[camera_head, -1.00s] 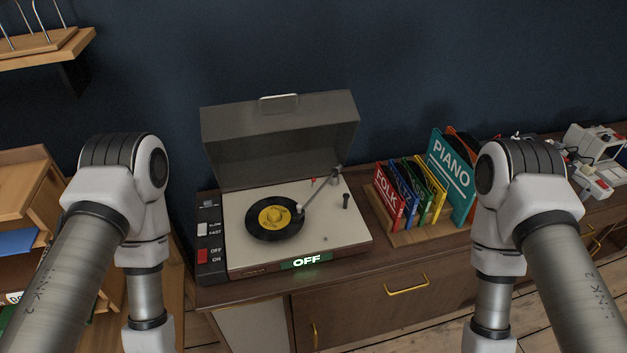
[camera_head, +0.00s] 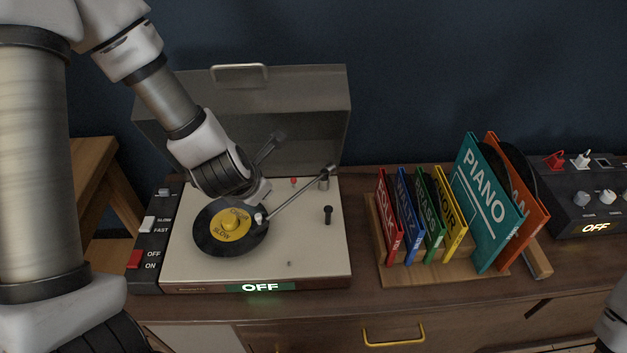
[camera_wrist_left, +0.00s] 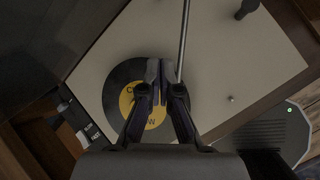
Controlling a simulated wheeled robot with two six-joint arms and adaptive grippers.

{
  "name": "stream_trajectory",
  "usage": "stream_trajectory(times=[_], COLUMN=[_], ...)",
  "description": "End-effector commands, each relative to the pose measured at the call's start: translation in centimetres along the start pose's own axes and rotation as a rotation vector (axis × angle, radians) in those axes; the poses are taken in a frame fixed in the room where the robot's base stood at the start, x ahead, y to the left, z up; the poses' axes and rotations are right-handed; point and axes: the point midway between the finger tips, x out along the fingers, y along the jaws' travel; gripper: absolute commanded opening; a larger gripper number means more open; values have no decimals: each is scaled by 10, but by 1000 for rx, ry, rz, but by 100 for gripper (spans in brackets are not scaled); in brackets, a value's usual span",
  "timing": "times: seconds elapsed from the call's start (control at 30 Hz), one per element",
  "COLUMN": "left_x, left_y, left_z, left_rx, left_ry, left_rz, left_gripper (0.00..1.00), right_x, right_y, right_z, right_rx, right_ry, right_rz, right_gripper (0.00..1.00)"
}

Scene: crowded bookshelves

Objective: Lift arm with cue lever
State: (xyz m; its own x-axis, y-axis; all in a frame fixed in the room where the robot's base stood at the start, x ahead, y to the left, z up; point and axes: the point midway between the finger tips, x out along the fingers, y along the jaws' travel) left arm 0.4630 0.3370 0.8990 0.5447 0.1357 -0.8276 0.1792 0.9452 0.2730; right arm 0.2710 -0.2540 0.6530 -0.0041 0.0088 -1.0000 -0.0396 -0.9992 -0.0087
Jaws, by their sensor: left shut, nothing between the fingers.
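The turntable (camera_head: 190,265) stands with its lid (camera_head: 300,110) open. A black record with a yellow label (camera_head: 232,238) lies on it. The tonearm (camera_head: 293,197) reaches from its pivot at the back right to the record, its head over the record's right part. A small red-tipped piece (camera_head: 294,182), perhaps the cue lever, stands near the pivot. A black knob-topped post (camera_head: 328,214) is farther right. My left gripper (camera_wrist_left: 160,68) is shut and empty above the record, close beside the tonearm tube (camera_wrist_left: 183,42); in the head view my wrist mostly hides it.
The side panel has slow/fast and off/on switches (camera_head: 134,260); a green OFF sign (camera_head: 260,287) is lit in front. A wooden rack (camera_head: 400,272) of coloured record sleeves stands to the right, with a control box (camera_head: 590,215) beyond. The open lid bounds the space behind.

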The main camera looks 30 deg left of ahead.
Motion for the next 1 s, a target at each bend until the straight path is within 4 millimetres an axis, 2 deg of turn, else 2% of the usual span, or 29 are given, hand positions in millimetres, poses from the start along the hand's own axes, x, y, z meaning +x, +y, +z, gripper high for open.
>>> stream_trajectory(times=[0.23,0.37,0.47,0.8,0.9,1.0], left_x=[1,11,27,101,102,106], left_y=[0,0,-1,-1,1,0], left_z=[0,0,-1,-1,20,32], left_rx=[5,8,9,11,13,11], left_ry=[1,2,4,4,-1,0], left_rz=[0,0,0,0,2,1], left_gripper=[0,0,0,0,0,0], right_x=[-1,1,3,6,-3,-7], right_y=[0,0,0,0,0,0], right_z=[0,0,0,0,0,0], right_rx=[-1,0,0,0,0,0], right_ry=[-1,0,0,0,-1,0], right_rz=[0,0,0,0,0,0], right_gripper=[0,0,0,0,0,0])
